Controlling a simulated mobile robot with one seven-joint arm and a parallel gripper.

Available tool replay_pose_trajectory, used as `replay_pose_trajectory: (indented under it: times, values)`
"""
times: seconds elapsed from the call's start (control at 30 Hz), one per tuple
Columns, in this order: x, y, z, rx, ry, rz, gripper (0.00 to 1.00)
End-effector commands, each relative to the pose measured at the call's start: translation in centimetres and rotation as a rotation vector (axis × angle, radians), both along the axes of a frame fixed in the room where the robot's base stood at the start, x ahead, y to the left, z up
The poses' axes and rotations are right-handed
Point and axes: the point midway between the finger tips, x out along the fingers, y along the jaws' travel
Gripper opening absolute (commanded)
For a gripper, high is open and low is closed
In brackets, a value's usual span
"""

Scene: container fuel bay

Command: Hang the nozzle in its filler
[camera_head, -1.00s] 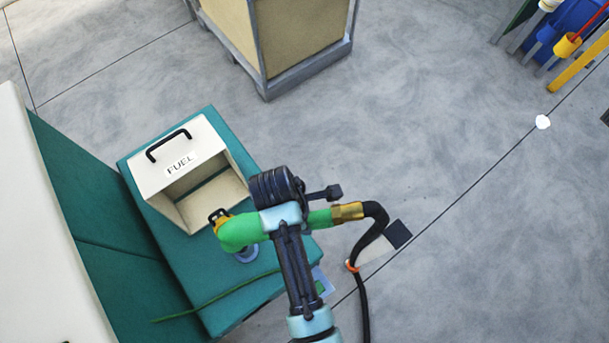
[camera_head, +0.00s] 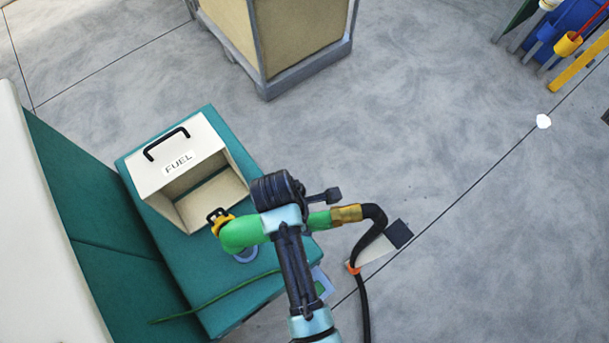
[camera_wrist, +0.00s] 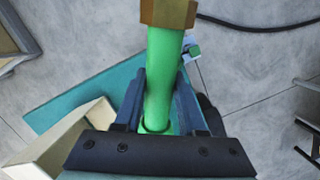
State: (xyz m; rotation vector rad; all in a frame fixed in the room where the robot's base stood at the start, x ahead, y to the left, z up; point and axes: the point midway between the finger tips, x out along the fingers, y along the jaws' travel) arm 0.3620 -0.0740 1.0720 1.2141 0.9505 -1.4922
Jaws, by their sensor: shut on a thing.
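The nozzle (camera_head: 240,234) is green with a yellow-and-black part at its left end and a brass collar on the right, where a black hose joins. My gripper (camera_wrist: 162,105) is shut on the nozzle's green body, one finger on each side; the nozzle also shows in the wrist view (camera_wrist: 164,65). In the head view my wrist hides the fingers. A blue-grey ring (camera_head: 246,257), which looks like the filler, sits on the teal top just below the nozzle's left end and is partly covered by it. I cannot tell whether the nozzle's tip touches or enters it.
A cream open-fronted box marked FUEL (camera_head: 182,165) with a black handle stands on the teal cabinet (camera_head: 210,290), close left of the nozzle. A thin green cord lies on the top. The black hose (camera_head: 364,310) hangs to the right. A crate (camera_head: 300,45) stands behind; open floor lies right.

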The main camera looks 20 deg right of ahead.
Motion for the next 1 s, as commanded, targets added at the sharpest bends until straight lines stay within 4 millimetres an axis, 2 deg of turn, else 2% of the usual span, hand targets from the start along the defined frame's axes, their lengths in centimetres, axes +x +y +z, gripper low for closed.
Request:
replay_pose_trajectory:
  times: [0.2, 0.63, 1.0]
  values:
    - [0.1, 0.0, -0.9, 0.000, -0.004, 0.000, 0.00]
    - [0.1, 0.0, -1.2, 0.000, -0.003, 0.000, 0.00]
    - [0.1, 0.0, -2.9, 0.000, -0.003, 0.000, 0.00]
